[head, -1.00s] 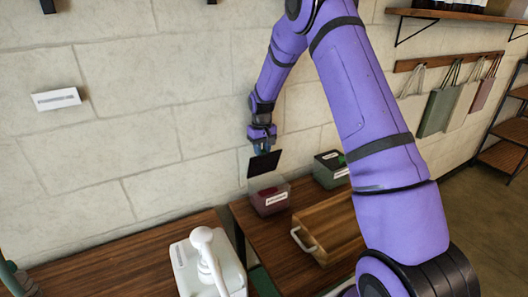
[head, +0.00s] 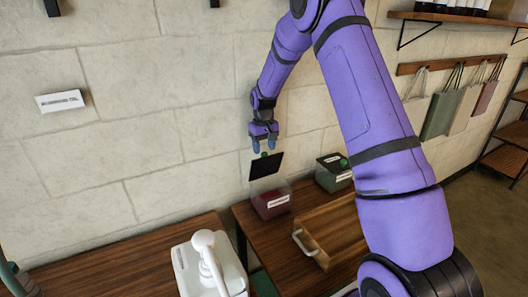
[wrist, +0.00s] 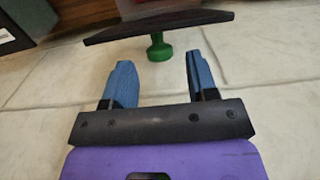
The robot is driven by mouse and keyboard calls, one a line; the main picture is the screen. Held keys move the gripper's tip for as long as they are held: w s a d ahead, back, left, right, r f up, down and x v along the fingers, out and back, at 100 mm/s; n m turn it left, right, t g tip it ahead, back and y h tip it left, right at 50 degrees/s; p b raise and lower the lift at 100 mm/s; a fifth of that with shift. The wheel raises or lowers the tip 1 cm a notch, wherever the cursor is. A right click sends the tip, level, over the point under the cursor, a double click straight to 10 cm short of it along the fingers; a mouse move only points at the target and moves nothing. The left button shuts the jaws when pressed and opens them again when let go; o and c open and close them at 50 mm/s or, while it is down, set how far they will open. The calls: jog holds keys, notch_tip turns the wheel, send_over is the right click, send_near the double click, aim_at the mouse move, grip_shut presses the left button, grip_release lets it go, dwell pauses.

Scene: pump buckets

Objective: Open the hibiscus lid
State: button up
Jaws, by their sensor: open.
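The box with dark red contents (head: 271,203), whose label is too small for me to read, stands on the wooden table near the wall. Its black lid (head: 266,166) is raised steeply above the box's back. The lid's green knob (head: 264,154) shows at its upper edge. My gripper (head: 264,147) is just above the lid, open and empty. In the wrist view, the lid (wrist: 160,22) lies beyond the blue fingertips of my gripper (wrist: 155,78). The knob (wrist: 159,47) points toward the gap between the fingers, apart from both.
A similar box with a dark lid and green knob (head: 333,173) stands to the right, shut. A wooden tray (head: 330,230) with a handle is in front. A white pump bucket (head: 206,262) stands at the left. The wall (head: 150,130) is close behind my gripper.

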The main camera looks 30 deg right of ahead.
notch_tip(320, 180, up, 9)
jog(key=shift+f, duration=0.2)
jog(key=shift+w, duration=0.1)
dwell(0.4)
jog(key=s+a+r+t, duration=0.1)
jog(key=s+a+r, duration=0.2)
jog(key=s+r, duration=0.6)
jog(key=s+a+r+t, duration=0.2)
jog(key=s+a+r, duration=0.1)
jog(key=s+r, duration=0.65)
jog(key=s+a+r+t, duration=0.1)
jog(key=s+a+t, duration=0.1)
jog(key=s, duration=2.2)
jog(key=shift+a, duration=0.55)
